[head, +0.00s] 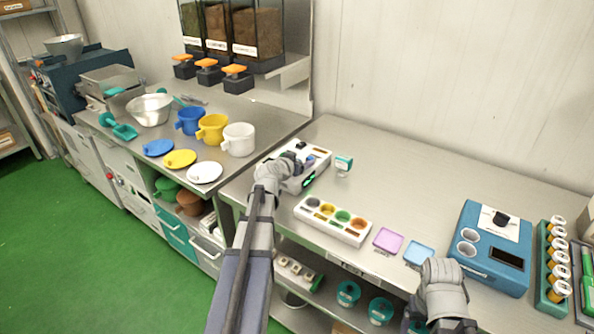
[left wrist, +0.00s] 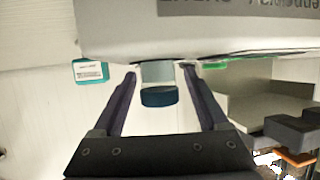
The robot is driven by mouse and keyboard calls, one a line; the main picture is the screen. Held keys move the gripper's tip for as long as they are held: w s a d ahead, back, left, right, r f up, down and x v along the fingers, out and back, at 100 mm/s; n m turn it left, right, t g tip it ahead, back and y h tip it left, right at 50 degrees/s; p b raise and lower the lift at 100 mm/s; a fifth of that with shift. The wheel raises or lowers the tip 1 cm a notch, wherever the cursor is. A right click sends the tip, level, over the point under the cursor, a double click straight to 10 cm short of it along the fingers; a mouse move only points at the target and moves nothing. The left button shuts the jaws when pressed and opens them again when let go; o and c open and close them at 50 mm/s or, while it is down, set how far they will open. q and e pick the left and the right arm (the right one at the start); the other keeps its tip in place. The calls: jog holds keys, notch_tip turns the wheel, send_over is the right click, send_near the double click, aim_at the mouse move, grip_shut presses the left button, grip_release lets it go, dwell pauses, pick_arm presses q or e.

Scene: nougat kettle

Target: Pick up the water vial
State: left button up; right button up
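The vial (left wrist: 158,74) shows in the left wrist view as a clear body with a dark blue cap, close against a pale device. My left gripper is open (left wrist: 160,85), with one finger on each side of the vial and visible gaps between. In the head view my left gripper (head: 283,168) is at the white device (head: 318,163) on the steel bench, and it hides most of the vial there. My right gripper (head: 442,275) is over the bench's front edge, far from the vial; its fingers cannot be made out.
A small teal and white box (head: 343,164) stands right of the device, also in the left wrist view (left wrist: 90,72). A white tray with coloured wells (head: 333,220), pink and blue dishes (head: 387,240) and a blue machine (head: 492,250) are further right. The bench behind is clear.

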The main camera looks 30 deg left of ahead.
pick_arm(q)
grip_shut()
dwell(0.4)
jog(key=shift+r, duration=0.1)
